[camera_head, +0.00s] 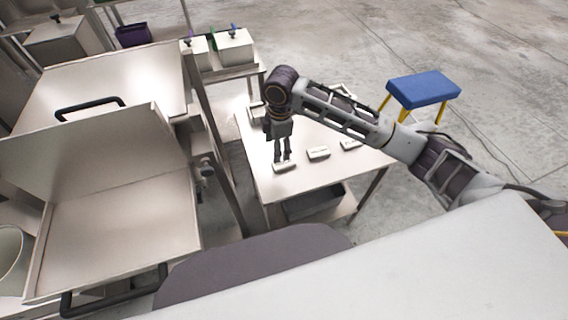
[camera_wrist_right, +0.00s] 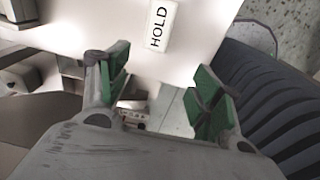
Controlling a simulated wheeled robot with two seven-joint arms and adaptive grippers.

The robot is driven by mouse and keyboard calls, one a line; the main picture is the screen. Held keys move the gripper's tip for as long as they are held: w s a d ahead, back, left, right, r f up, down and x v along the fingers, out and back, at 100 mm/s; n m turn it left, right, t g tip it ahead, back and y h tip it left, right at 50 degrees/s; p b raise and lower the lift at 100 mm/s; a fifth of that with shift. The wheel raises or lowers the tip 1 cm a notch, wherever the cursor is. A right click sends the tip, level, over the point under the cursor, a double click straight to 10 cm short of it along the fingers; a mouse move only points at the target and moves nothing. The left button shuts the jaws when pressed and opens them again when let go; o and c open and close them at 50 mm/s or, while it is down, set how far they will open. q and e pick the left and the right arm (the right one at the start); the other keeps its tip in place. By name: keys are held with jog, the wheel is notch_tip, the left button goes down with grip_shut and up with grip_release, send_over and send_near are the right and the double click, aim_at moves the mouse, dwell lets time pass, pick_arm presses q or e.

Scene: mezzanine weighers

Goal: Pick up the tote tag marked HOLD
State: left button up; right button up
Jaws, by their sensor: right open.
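The tote tag marked HOLD (camera_wrist_right: 158,26) is a small white block with black lettering. It lies on the light table top at the top centre of the right wrist view. My right gripper (camera_wrist_right: 160,92) is open, with green finger pads apart and nothing between them; the tag lies beyond the fingertips. In the head view my right gripper (camera_head: 282,156) points down over the table, close above the nearest white tag (camera_head: 285,166). Lettering is too small to read there, so I cannot be sure which tag is HOLD. My left gripper is out of view.
Two more white tags, a middle one (camera_head: 318,153) and a right one (camera_head: 350,144), lie on the table (camera_head: 320,178). A blue-topped stool (camera_head: 423,88) stands beyond it. Steel weighing equipment (camera_head: 110,195) borders the left. White boxes (camera_head: 235,48) stand behind.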

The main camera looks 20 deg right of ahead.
jog(key=shift+n+h, duration=0.3)
jog(key=shift+h, duration=0.1)
jog(key=shift+w+d+r, duration=0.45)
jog(key=shift+d+r, duration=0.1)
jog(key=shift+d, duration=0.25)
jog(key=shift+w+d+r, duration=0.4)
jog(key=shift+d+r, duration=0.1)
jog(key=shift+d, duration=0.25)
send_over(285, 162)
jog(key=shift+f, duration=4.3)
jog(key=shift+f, duration=0.15)
jog(key=shift+f, duration=2.45)
jog(key=c, duration=1)
